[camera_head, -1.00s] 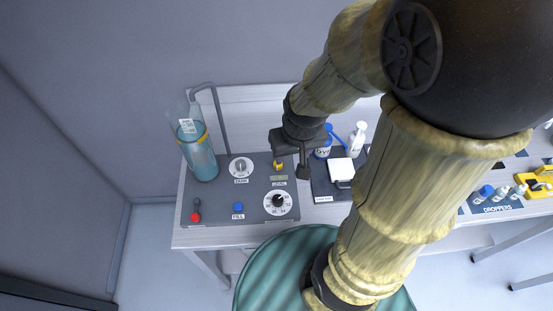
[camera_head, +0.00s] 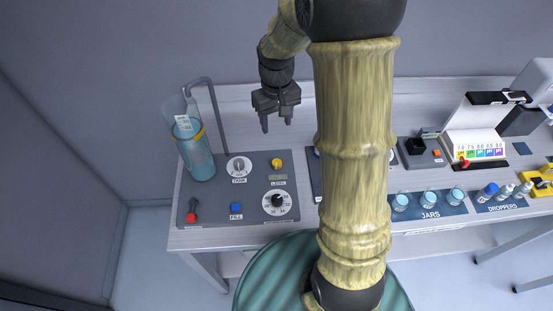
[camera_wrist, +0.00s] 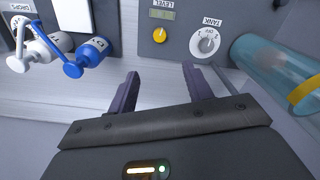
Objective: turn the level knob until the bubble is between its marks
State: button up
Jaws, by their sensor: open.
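The yellow level knob (camera_head: 277,162) is on the grey panel, just above a small greenish level window (camera_head: 278,177) and the LEVEL label. In the wrist view the knob (camera_wrist: 159,35) is uncovered, with the window (camera_wrist: 162,14) beyond it. The bubble and its marks are too small to make out. My gripper (camera_head: 277,122) is open and empty, with its fingers pointing down, behind the knob and apart from it. In the wrist view my two fingertips (camera_wrist: 161,75) point towards the knob, which lies between their lines.
The white TANK dial (camera_head: 239,167) is left of the knob. A black-and-white dial (camera_head: 277,202), blue FILL button (camera_head: 236,207) and red-knobbed lever (camera_head: 191,217) are nearer the front. A blue tank (camera_head: 198,160) stands left, with a bent pipe (camera_head: 212,110) behind the panel.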

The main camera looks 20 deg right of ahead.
aim_at(276, 161)
jog(key=shift+f, duration=0.15)
notch_tip(276, 161, down, 17)
jog(key=p, duration=0.3)
jog(key=shift+f, duration=0.1)
dwell(0.4)
jog(key=c, duration=1)
jog(key=shift+o, duration=0.2)
